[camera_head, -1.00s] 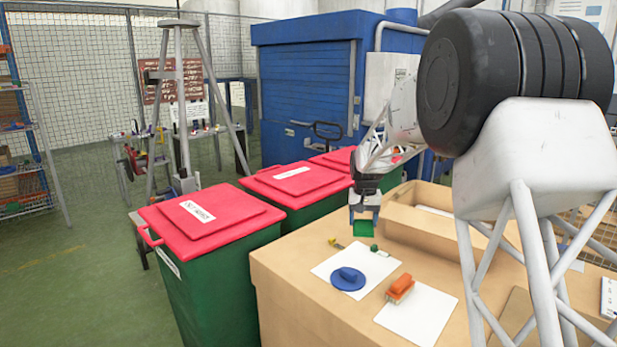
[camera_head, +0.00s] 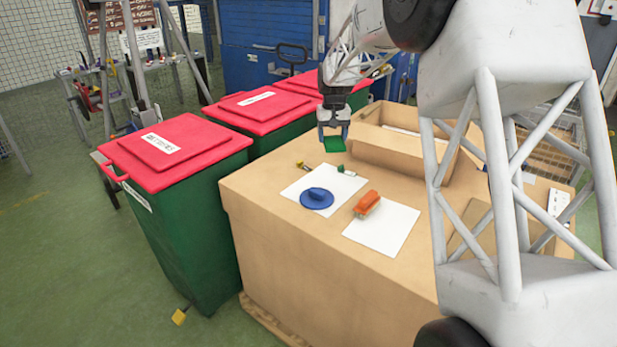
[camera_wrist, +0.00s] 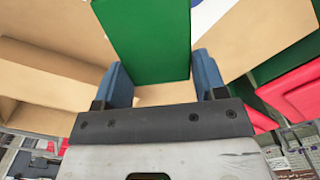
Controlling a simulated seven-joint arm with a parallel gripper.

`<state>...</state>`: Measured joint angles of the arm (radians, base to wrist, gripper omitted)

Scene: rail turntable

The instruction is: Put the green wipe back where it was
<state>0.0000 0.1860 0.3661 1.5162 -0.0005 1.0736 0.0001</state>
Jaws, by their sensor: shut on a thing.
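The green wipe (camera_head: 334,144) is a flat green piece held in my gripper (camera_head: 333,134), above the far left part of the cardboard-coloured table. In the wrist view the wipe (camera_wrist: 148,40) stands out between the two blue fingers of my gripper (camera_wrist: 160,78), which are shut on it. A white sheet with a blue round object (camera_head: 317,198) lies on the table in front of the gripper. A second white sheet (camera_head: 383,235) has an orange block (camera_head: 367,204) at its upper left. The wipe's original place cannot be told from these frames.
An open cardboard box (camera_head: 405,150) stands right of my gripper. A small green-and-white item (camera_head: 346,171) and a yellow item (camera_head: 303,165) lie by the blue object's sheet. Green bins with red lids (camera_head: 170,150) stand left of the table (camera_head: 290,260). Its front left is clear.

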